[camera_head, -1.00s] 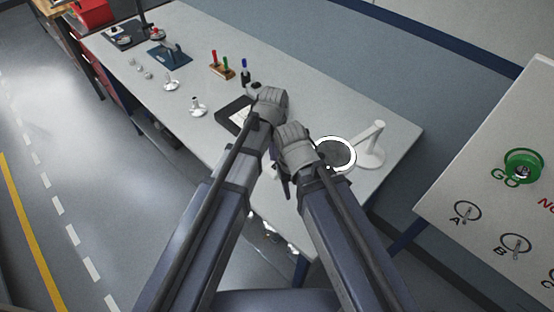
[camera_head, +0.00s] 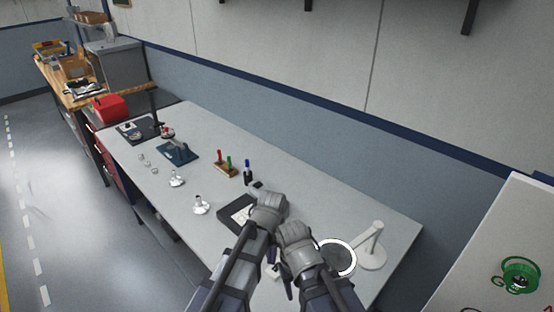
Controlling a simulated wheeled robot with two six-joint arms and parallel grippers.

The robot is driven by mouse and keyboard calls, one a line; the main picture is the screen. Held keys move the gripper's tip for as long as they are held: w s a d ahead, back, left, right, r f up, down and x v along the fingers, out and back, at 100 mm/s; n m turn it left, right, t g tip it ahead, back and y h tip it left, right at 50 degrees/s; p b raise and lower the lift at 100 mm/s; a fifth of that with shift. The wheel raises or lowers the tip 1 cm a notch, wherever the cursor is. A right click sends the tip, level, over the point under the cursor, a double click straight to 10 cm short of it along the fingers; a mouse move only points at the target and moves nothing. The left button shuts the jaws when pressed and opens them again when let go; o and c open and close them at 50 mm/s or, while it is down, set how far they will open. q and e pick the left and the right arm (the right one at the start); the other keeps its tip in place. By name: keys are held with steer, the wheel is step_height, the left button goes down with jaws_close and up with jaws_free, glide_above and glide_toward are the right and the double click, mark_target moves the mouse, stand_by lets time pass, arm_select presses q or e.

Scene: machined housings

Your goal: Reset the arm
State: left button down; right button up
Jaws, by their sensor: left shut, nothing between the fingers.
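My left gripper (camera_head: 257,186) is at the end of the left arm, over the middle of the grey table (camera_head: 300,185). Its small dark fingers look shut, with nothing seen between them. My right arm's wrist (camera_head: 295,236) is just to the right, beside the white ring lamp. Two silver machined parts (camera_head: 201,206) (camera_head: 177,180) stand on the table to the left of the arms, apart from both grippers.
The ring lamp (camera_head: 369,250) stands close to my right wrist. A dark tray (camera_head: 236,213) lies under my left wrist. A pen block (camera_head: 226,170), blue fixture (camera_head: 178,153) and red box (camera_head: 109,108) are farther back. A white board (camera_head: 497,240) is at right.

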arm_select(q)
steer(key=s+a+y, duration=0.1)
steer(key=s+a, duration=0.4)
steer(key=s, duration=0.5)
steer(key=shift+s+r+m, duration=0.15)
steer(key=shift+s+m, duration=0.1)
steer(key=shift+m, duration=0.05)
